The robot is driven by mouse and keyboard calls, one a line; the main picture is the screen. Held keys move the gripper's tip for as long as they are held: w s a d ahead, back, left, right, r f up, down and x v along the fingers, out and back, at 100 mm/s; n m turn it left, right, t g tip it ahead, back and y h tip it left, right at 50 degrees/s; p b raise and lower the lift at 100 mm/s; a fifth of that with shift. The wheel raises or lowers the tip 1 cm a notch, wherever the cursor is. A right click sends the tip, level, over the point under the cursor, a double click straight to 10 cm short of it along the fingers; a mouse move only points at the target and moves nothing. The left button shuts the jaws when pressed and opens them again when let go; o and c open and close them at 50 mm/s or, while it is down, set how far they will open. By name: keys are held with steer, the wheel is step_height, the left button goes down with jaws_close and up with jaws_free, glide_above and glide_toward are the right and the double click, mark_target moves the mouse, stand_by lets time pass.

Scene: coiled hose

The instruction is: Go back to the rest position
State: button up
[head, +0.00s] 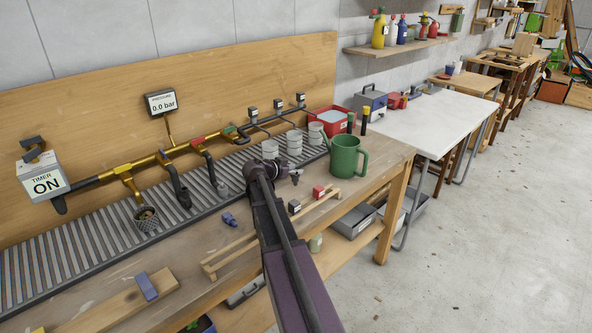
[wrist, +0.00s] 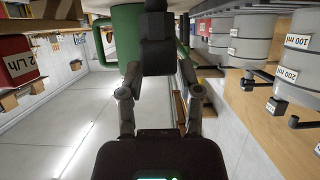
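My gripper (head: 262,172) is in the head view at the end of my dark arm, above the workbench near its right part. In the wrist view its dark fingers (wrist: 156,28) come together in the middle at the top. They look shut, and I see nothing held between them. A green watering can (head: 344,156) stands upright on the bench to the right of my gripper. It also shows behind the fingers in the wrist view (wrist: 126,36), apart from them as far as I can tell.
A pipe manifold with a timer box (head: 44,174) reading ON and a gauge (head: 161,102) reading 0.0 bar runs along the back board. White cups (head: 294,142) and a red bin (head: 331,119) stand at the right. Open floor (head: 500,210) lies at the right.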

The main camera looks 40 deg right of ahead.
steer(key=shift+o, duration=1)
steer(key=shift+r, duration=0.1)
